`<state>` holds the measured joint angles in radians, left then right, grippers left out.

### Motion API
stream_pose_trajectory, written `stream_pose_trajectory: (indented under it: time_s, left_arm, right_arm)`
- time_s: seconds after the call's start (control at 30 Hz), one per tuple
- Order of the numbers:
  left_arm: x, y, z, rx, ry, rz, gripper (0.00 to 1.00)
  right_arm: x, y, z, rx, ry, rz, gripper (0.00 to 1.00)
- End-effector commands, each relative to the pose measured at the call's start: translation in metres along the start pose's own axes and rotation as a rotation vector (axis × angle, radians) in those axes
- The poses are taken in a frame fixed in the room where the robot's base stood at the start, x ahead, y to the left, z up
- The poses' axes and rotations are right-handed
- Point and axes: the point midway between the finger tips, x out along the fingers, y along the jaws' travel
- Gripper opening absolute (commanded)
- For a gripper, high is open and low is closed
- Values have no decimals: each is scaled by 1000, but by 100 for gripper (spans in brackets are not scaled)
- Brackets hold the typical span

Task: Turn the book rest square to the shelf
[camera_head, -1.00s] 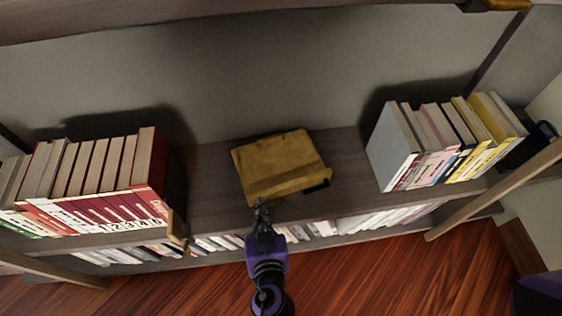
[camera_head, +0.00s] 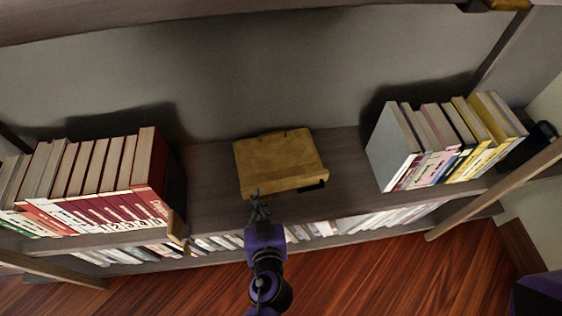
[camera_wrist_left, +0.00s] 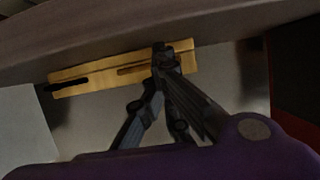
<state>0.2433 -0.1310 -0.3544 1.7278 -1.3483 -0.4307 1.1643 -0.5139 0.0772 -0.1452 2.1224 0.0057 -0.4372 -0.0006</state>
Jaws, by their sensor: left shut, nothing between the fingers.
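The mustard-yellow book rest (camera_head: 280,158) lies flat on the middle shelf board (camera_head: 348,165). Its front edge runs nearly parallel to the shelf's front edge, with a slight tilt at most. A small dark piece shows at its front right corner. My left gripper (camera_head: 257,195) is shut and empty, its tips at the rest's front edge, left of the middle. In the left wrist view the shut tips (camera_wrist_left: 162,52) overlap the rest's front side (camera_wrist_left: 105,74); I cannot tell if they touch. My right gripper is not in view.
Red-and-white books (camera_head: 95,185) stand on the left, with a small wooden piece (camera_head: 177,228) at the shelf edge. White, pink and yellow books (camera_head: 445,145) stand on the right. Bare board lies either side of the rest. More books (camera_head: 385,218) fill the shelf below.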

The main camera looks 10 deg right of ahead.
Motion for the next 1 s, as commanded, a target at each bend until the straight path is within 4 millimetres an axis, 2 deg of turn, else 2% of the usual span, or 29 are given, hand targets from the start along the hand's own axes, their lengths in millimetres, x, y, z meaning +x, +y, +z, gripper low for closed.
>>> stream_pose_trajectory:
  time_s: [0.37, 1.0]
  left_arm:
    - [9, 1, -5, -2, 3, 2, 0]
    - [12, 1, -7, -1, 3, 2, 0]
  right_arm:
    - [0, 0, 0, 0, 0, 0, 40]
    - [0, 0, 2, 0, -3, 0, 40]
